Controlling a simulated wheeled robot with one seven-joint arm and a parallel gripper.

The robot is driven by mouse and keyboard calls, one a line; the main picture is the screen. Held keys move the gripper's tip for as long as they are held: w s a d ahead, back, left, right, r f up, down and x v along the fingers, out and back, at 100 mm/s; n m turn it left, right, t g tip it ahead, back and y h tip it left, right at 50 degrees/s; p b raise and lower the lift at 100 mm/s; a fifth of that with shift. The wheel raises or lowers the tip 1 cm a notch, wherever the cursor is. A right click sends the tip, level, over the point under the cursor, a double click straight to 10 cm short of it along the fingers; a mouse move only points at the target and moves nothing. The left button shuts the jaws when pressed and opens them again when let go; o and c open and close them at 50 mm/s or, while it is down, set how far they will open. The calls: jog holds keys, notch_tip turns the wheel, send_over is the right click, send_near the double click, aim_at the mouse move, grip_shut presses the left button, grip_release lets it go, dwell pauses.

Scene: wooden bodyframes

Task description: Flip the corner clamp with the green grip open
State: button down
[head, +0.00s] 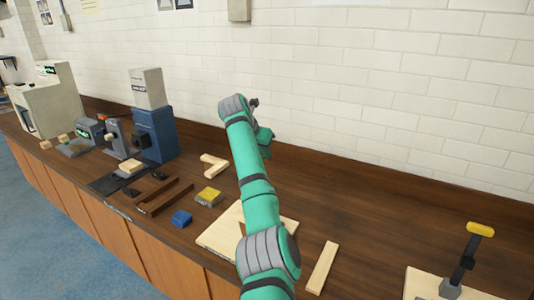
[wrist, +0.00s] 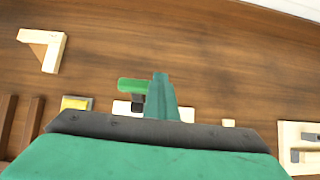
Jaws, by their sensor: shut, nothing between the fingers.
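The corner clamp with the green grip (wrist: 132,86) shows in the wrist view just left of my gripper (wrist: 161,96). Its green handle sticks out to the left, above a dark lever and a pale base. The fingers look close beside the grip; I cannot tell whether they touch it. My gripper is shut and empty. In the head view my gripper (head: 264,141) is at the end of the raised teal arm, and the arm hides the green-gripped clamp. A light wooden board (head: 222,234) lies under the arm there.
A clamp with a yellow grip (head: 480,230) stands upright at the right. An L-shaped wooden piece (head: 214,164), a yellow-topped block (head: 209,196), a blue block (head: 181,218) and dark rails (head: 165,197) lie left of the arm. A loose wooden strip (head: 322,268) lies right. The back wall borders the bench.

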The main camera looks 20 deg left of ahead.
jog(key=v, duration=1)
jog(key=shift+s+r, duration=0.25)
jog(key=shift+r, duration=0.1)
jog(key=shift+w+a, duration=0.1)
